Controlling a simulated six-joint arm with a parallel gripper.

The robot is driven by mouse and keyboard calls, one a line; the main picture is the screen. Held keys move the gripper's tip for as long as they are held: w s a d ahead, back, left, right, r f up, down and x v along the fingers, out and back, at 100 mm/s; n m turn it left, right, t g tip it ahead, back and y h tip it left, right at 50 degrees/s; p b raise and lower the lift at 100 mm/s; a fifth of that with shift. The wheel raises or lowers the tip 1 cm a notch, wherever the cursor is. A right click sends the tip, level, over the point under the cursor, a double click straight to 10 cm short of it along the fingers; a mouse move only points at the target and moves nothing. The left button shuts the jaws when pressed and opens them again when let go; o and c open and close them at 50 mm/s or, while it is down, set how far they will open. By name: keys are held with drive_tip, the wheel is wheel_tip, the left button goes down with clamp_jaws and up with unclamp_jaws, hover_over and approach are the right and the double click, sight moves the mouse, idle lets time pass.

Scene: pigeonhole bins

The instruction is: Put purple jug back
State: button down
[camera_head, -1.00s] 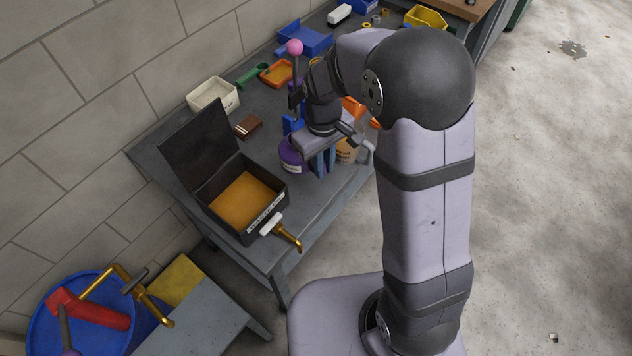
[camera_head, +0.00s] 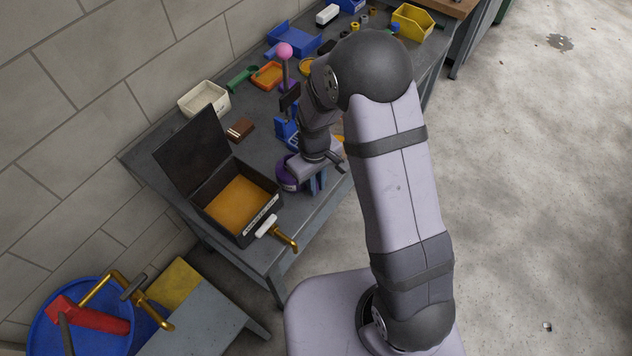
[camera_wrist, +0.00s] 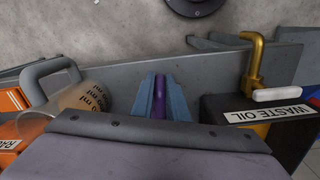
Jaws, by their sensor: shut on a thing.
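The purple jug (camera_head: 285,179) stands at the workbench's front part, right of the open black box, in the head view. My gripper (camera_head: 314,184) is at its right side, and my wrist hides much of it. In the wrist view my gripper (camera_wrist: 160,98) has its two blue-grey fingers close together. A narrow purple strip of the jug (camera_wrist: 159,104) shows between them, so the gripper is shut on it. Which part is held, and whether the jug is clear of the bench, I cannot tell.
A black box (camera_head: 260,222) with amber content, a raised lid and a brass tap (camera_head: 286,240) is close left; its label reads WASTE OIL in the wrist view. A clear measuring jug (camera_wrist: 82,102) is on the other side. A white bin (camera_head: 204,101) stands behind.

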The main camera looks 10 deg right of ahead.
drive_tip(key=shift+f, duration=0.2)
drive_tip(key=c, duration=1.7)
unclamp_jaws()
drive_tip(key=shift+c, duration=0.2)
drive_tip(key=shift+r, duration=0.1)
wheel_tip(320, 180, up, 12)
drive_tip(key=b, duration=0.3)
drive_tip(key=s+d+m, duration=0.3)
drive_tip(key=s, duration=0.5)
drive_tip(key=s+d+f+m, duration=0.1)
drive_tip(key=s+d+m, duration=0.1)
drive_tip(key=s+d, duration=0.2)
drive_tip(key=s, duration=0.3)
drive_tip(key=shift+s+f+m, duration=0.15)
drive_tip(key=shift+s+m, duration=0.25)
